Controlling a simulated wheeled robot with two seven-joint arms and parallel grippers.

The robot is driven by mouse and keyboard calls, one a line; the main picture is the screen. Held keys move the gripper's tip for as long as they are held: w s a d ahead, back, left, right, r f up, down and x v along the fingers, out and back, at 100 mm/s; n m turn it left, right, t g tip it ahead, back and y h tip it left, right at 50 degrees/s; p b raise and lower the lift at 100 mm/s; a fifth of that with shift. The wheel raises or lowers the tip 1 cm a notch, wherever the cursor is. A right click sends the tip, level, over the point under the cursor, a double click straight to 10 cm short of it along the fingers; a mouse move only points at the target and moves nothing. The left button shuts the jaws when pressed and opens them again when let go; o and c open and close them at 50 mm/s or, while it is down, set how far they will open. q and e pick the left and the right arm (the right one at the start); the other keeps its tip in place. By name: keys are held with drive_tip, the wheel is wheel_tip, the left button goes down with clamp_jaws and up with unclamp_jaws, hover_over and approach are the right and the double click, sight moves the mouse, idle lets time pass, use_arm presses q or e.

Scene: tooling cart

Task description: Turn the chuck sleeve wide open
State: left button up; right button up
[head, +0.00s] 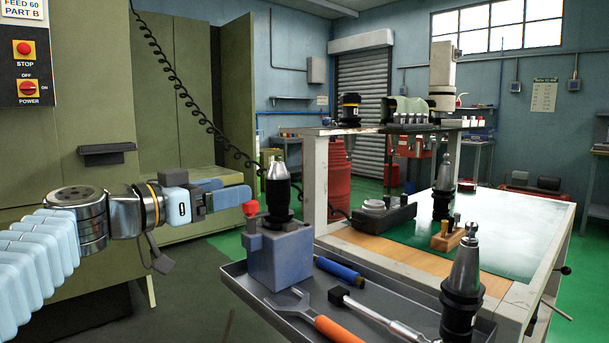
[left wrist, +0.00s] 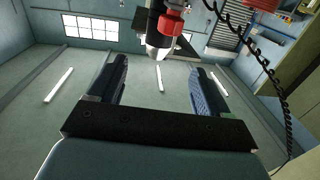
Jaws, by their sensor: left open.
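The chuck (head: 278,180), with a silver nose and a dark sleeve, stands upright in a blue-grey holder block (head: 279,255) with a red knob (head: 251,210). My left gripper (head: 232,190) is level with the chuck, just to its left, with its fingers pointing toward it. It is open and empty. In the left wrist view the chuck (left wrist: 160,42) appears beyond the fingertips, roughly in line with the gap between the two fingers (left wrist: 159,68). No contact with the sleeve shows. My right gripper is not in view.
The block stands on a grey tray (head: 268,300) with a wrench (head: 315,318), a blue-handled tool (head: 340,270) and a ratchet (head: 380,315). A tapered tool holder (head: 464,285) stands at the tray's right. A workbench (head: 500,225) lies behind; a coiled cable (head: 180,90) hangs behind the gripper.

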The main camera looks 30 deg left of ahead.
sight(284, 177)
use_arm(q)
drive_tip(key=p+x, duration=0.2)
drive_tip(key=x, duration=0.5)
drive_tip(key=p+x, duration=0.2)
drive_tip(key=x, duration=0.4)
drive_tip(key=shift+w+d+r, duration=0.1)
drive_tip(key=shift+w+r, duration=0.15)
drive_tip(key=shift+w, duration=0.15)
drive_tip(key=shift+w+d, duration=0.15)
drive_tip(key=shift+w, duration=0.2)
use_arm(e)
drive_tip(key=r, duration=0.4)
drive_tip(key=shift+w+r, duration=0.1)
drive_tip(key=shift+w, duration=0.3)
use_arm(q)
drive_tip(key=shift+c, duration=0.4)
